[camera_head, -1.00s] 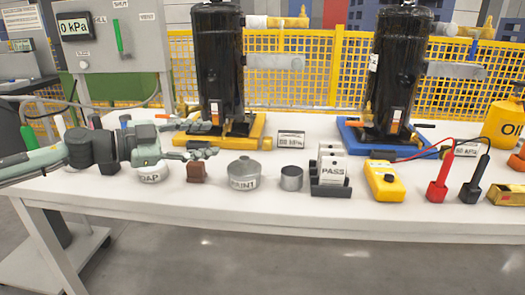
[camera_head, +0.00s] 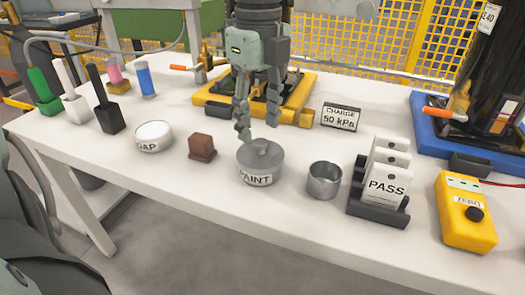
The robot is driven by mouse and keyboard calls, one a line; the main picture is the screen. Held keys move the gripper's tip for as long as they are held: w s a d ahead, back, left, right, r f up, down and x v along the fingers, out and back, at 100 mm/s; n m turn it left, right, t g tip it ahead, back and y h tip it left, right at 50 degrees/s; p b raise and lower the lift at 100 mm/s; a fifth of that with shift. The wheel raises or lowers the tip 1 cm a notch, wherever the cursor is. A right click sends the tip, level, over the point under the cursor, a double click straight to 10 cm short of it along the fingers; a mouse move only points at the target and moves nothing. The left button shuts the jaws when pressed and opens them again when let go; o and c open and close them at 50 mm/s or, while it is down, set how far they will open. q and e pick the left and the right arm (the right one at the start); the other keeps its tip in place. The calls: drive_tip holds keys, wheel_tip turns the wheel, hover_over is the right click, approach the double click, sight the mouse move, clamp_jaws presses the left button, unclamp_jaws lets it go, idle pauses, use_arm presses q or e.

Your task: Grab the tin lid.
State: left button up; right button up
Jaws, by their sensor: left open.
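The grey paint tin (camera_head: 255,179), labelled PAINT, stands upright on the white table near its front edge. My right gripper is not in view.
A brown block (camera_head: 202,147) and a white-topped tin (camera_head: 153,136) are left of the paint tin. An empty metal cup (camera_head: 323,181) and a rack of PASS cards (camera_head: 384,186) are close on its right. A yellow base (camera_head: 222,103) stands behind.

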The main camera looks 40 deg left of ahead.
sight(260, 141)
use_arm(q)
drive_tip(key=f, duration=0.4)
drive_tip(key=shift+w+a+f, duration=0.15)
drive_tip(key=shift+w, duration=0.15)
drive_tip(key=shift+c, duration=0.3)
clamp_jaws()
